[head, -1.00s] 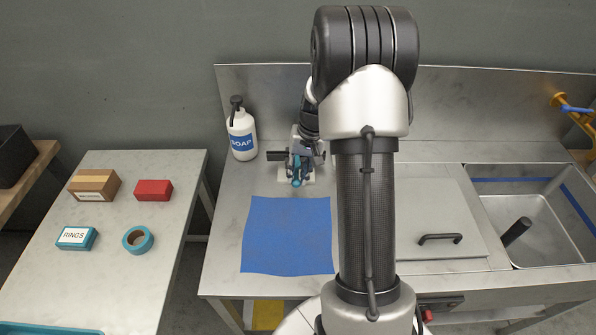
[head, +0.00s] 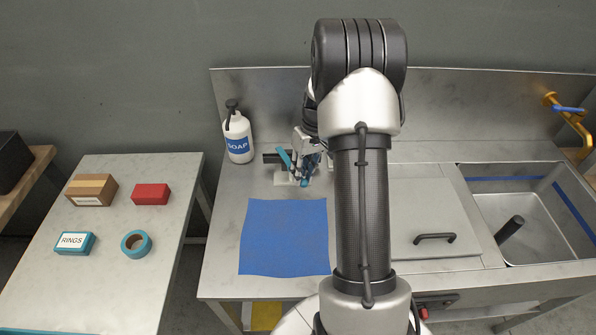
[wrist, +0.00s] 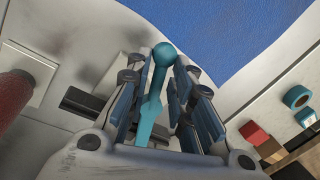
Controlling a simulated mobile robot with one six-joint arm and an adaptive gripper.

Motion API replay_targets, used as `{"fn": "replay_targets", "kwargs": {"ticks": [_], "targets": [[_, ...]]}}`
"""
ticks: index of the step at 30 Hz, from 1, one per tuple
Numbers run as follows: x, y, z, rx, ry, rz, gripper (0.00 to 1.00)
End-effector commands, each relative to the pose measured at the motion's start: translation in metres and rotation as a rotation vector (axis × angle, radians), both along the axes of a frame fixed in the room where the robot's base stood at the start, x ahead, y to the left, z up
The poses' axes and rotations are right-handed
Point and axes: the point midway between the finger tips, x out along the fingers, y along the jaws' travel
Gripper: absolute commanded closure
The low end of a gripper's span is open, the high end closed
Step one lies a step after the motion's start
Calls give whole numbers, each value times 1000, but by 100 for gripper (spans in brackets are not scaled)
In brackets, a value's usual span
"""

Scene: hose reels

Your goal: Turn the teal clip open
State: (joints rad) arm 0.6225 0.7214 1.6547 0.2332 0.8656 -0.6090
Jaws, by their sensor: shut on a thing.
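The teal clip (head: 284,158) shows at the back of the counter as a slanted teal bar just left of my gripper (head: 308,172). In the wrist view the teal clip (wrist: 163,55) is a slim lever with a round knob at its end. It lies between the two fingers of my gripper (wrist: 160,72), which are shut on it. The knob sticks out past the fingertips towards the blue mat. A pale base plate (head: 284,181) shows below the clip. My fingers hide part of the lever and its pivot in the head view.
A soap bottle (head: 238,138) stands close to the left of the clip. A dark bar (head: 271,157) is beside the gripper. A flat blue mat (head: 285,237) lies in front. A side table holds a rings box (head: 75,243), tape roll (head: 136,243) and red box (head: 150,194).

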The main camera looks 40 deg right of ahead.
Motion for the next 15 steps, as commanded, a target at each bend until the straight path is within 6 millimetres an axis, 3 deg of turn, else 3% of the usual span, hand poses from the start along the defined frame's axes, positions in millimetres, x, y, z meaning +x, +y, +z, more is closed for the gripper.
{"fn": "replay_targets", "kwargs": {"ticks": [15], "targets": [[6, -26, 2, -1, -2, 492, 100]]}}
